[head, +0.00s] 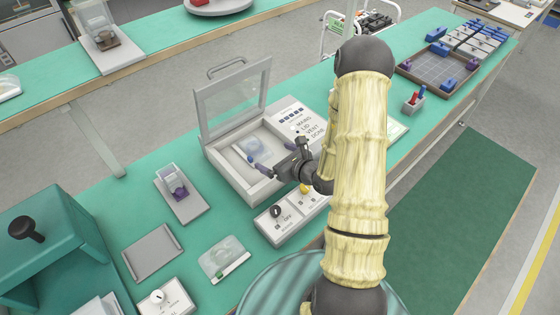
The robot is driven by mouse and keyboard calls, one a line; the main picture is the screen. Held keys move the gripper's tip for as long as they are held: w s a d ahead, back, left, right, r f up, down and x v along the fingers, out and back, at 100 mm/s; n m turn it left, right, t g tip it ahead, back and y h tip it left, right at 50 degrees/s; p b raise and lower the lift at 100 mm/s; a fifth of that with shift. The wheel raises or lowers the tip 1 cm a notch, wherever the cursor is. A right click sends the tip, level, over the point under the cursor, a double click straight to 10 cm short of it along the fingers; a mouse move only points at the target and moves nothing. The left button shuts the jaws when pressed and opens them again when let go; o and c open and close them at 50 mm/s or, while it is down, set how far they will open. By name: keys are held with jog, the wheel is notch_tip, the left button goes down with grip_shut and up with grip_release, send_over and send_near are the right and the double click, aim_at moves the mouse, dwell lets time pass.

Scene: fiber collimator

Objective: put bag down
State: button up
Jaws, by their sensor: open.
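A clear, pale bag (249,146) lies inside the open white box-like machine (232,172), under its raised clear lid (233,97). My gripper (258,158) is open over the machine's chamber, with its purple-tipped fingers apart. One finger overlaps the bag in the picture; I cannot tell whether they touch. A second clear bag (219,256) with a green-and-white strip lies on the green bench in front of the machine.
A control panel (299,117) sits on the machine's right. A knob box (276,221) stands in front of it. A tray with a small purple-based holder (181,193), a grey plate (152,252) and a dial box (166,299) lie to the left. Bare bench (128,204) shows between them.

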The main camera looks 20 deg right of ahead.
jog(key=s+a+r+n+g+y, duration=0.1)
jog(key=a+n, duration=0.1)
jog(key=a, duration=0.1)
jog(key=s+a+r+n+g+y, duration=0.2)
jog(key=a, duration=0.1)
jog(key=s+a+r+n+g+y, duration=0.1)
jog(key=a+n, duration=0.1)
jog(key=a, duration=0.1)
jog(key=shift+s+r+n+y, duration=0.35)
jog(key=shift+s+n+y, duration=0.05)
jog(key=s+r+n+g+h, duration=0.25)
jog(key=s+n+g, duration=0.25)
jog(key=s+n, duration=0.25)
jog(key=s+r+n+g+h, duration=0.1)
jog(key=s+n+g+h, duration=0.25)
jog(key=s+n, duration=0.45)
jog(key=w+d+r+n+t+h, duration=0.3)
jog(key=d+r+n+h, duration=0.1)
jog(key=n, duration=0.5)
jog(key=shift+w+d+r, duration=0.25)
jog(key=shift+d+r, duration=0.25)
jog(key=shift+d, duration=0.45)
jog(key=shift+r, duration=0.15)
